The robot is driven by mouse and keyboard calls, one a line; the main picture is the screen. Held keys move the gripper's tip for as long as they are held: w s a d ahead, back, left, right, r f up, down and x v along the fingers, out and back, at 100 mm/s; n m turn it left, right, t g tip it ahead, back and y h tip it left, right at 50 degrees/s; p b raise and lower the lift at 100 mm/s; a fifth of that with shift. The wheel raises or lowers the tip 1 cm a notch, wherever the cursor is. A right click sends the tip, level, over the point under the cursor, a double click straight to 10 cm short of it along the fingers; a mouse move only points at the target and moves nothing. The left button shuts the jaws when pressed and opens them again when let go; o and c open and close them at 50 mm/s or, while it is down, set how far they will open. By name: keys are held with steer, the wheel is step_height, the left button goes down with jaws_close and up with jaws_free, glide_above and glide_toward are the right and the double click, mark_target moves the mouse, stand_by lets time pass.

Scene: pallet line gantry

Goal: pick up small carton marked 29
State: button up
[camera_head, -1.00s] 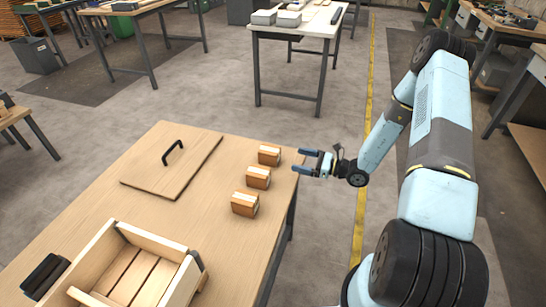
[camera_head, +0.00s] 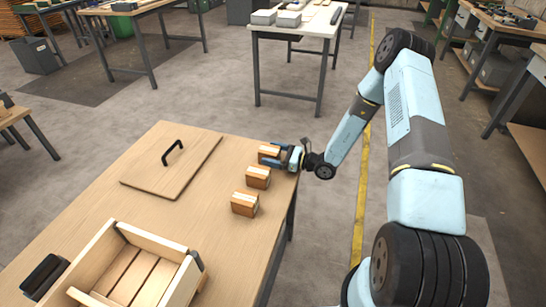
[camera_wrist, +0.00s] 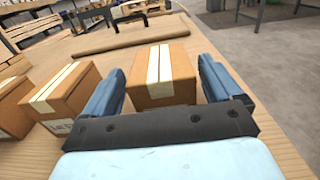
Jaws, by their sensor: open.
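Three small brown cartons with pale tape stand in a row near the table's right edge. The farthest carton (camera_head: 268,151) is at my gripper (camera_head: 275,155). In the wrist view this carton (camera_wrist: 163,76) sits between the two blue fingers of my gripper (camera_wrist: 165,90), which are open with a gap on each side. The middle carton (camera_head: 258,177) shows left of my fingers in the wrist view (camera_wrist: 66,97). The nearest carton (camera_head: 244,203) is partly cut off at the wrist view's left edge (camera_wrist: 14,108). I cannot read the number 29 on any carton.
An open wooden crate (camera_head: 110,235) stands at the near left, beside a black object (camera_head: 44,275). The tabletop between lid and crate is clear.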

steer(key=shift+w+a, duration=0.25)
steer(key=shift+a, duration=0.45)
steer(key=c, duration=1.2)
steer(key=shift+c, duration=0.3)
steer(key=shift+r, duration=0.1)
